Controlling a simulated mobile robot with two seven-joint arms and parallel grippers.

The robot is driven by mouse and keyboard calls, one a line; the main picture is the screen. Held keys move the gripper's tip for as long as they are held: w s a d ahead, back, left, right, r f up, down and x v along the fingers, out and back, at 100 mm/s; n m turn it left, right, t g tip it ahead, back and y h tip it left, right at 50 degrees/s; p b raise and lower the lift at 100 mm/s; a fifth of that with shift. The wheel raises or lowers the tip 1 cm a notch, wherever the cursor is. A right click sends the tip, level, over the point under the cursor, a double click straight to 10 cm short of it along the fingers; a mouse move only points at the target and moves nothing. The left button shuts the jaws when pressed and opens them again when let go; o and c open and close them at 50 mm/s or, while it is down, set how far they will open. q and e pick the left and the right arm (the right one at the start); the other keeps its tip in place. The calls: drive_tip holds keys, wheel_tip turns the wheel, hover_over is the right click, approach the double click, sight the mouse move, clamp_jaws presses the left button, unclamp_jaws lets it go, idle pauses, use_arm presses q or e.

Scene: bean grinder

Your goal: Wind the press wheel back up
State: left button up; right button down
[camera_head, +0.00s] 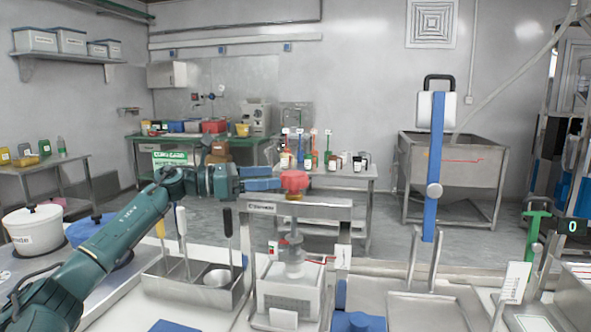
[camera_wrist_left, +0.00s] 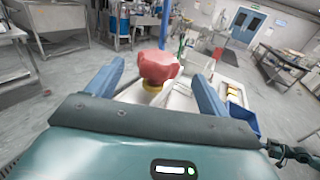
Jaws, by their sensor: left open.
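The red press wheel (camera_head: 294,181) sits on top of the press frame (camera_head: 300,210), with a yellow collar below it. It also shows in the left wrist view (camera_wrist_left: 159,66), in the space between my fingers. My left gripper (camera_head: 277,184) comes in from the left at wheel height. Its blue fingers are open in the left wrist view (camera_wrist_left: 158,72), one on each side of the wheel, with visible gaps. A clear cylinder (camera_head: 294,262) stands under the press crossbar. My right gripper does not show.
A metal tray of utensils (camera_head: 195,288) stands left of the press, with upright handles close below my arm. A white pot (camera_head: 35,228) stands at far left. A tall blue bar (camera_head: 433,165) rises at right. A back table (camera_head: 340,180) holds bottles.

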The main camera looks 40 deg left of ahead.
sight(295, 174)
use_arm(q)
drive_tip(key=p+x, duration=0.2)
drive_tip(key=x, duration=0.4)
drive_tip(key=shift+r+p, duration=0.15)
drive_tip(key=shift+p, duration=0.15)
drive_tip(key=shift+w+d, duration=0.3)
drive_tip(key=shift+w, duration=0.3)
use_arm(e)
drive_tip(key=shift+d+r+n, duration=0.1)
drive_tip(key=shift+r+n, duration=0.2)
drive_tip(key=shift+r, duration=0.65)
use_arm(q)
drive_tip(key=shift+f, duration=0.2)
drive_tip(key=shift+c, duration=0.2)
drive_tip(key=c, duration=1)
drive_tip(key=shift+o, duration=0.2)
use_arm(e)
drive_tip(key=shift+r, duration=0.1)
